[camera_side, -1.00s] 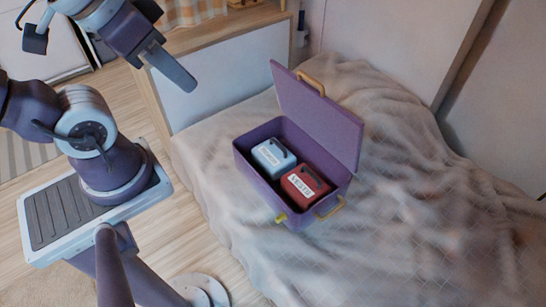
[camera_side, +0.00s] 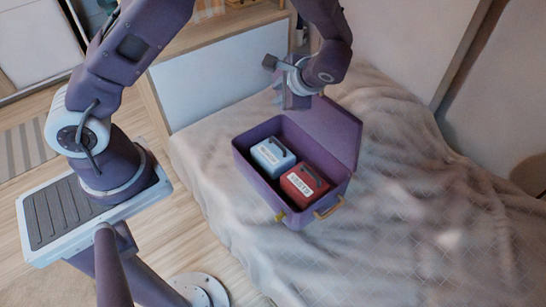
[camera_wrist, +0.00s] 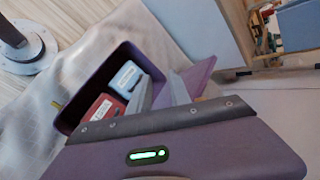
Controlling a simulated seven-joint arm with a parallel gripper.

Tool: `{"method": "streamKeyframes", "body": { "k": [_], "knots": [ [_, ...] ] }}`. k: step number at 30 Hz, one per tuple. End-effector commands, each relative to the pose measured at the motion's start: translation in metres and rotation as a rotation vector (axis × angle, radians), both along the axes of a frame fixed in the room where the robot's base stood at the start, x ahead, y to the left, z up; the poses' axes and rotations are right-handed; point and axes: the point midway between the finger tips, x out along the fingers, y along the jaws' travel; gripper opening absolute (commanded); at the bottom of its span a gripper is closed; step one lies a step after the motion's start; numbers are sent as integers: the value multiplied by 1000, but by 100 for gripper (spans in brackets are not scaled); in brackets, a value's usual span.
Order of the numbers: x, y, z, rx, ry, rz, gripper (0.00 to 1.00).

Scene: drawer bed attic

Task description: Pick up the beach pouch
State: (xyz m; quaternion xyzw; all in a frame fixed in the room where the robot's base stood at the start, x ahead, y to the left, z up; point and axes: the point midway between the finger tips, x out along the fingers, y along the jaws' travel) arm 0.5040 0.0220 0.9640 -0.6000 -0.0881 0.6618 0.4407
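Two small pouches with dark handles lie side by side in an open purple case (camera_side: 262,192). One is light blue (camera_side: 272,157), towards the left, and one is red (camera_side: 303,184), towards the right. Each has a white label; the lettering is too small to read surely, so I cannot tell which is the beach pouch. The wrist view also shows the blue pouch (camera_wrist: 128,77) and the red pouch (camera_wrist: 107,106). My gripper (camera_side: 290,101) is above the case's back edge, apart from both pouches. In the wrist view its fingers (camera_wrist: 161,80) are spread, with nothing held between them.
The case's raised lid (camera_side: 338,130) stands on its back right side, close to my gripper and partly hidden by it. The case rests on a rumpled bed cover (camera_side: 420,220). A white and wood panel (camera_side: 205,90) borders the bed at the back left.

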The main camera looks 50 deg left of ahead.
Motion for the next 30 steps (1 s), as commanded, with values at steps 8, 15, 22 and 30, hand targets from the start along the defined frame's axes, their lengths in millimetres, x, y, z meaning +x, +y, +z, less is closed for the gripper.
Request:
{"method": "streamKeyframes", "body": {
  "k": [8,15,22,30],
  "knots": [
    [32,-1,-201,342,125,-399,23],
    [25,5,-265,419,144,-549,23],
    [38,36,-276,419,146,-544,23],
    [53,63,-289,418,146,-547,23]
  ]
}}
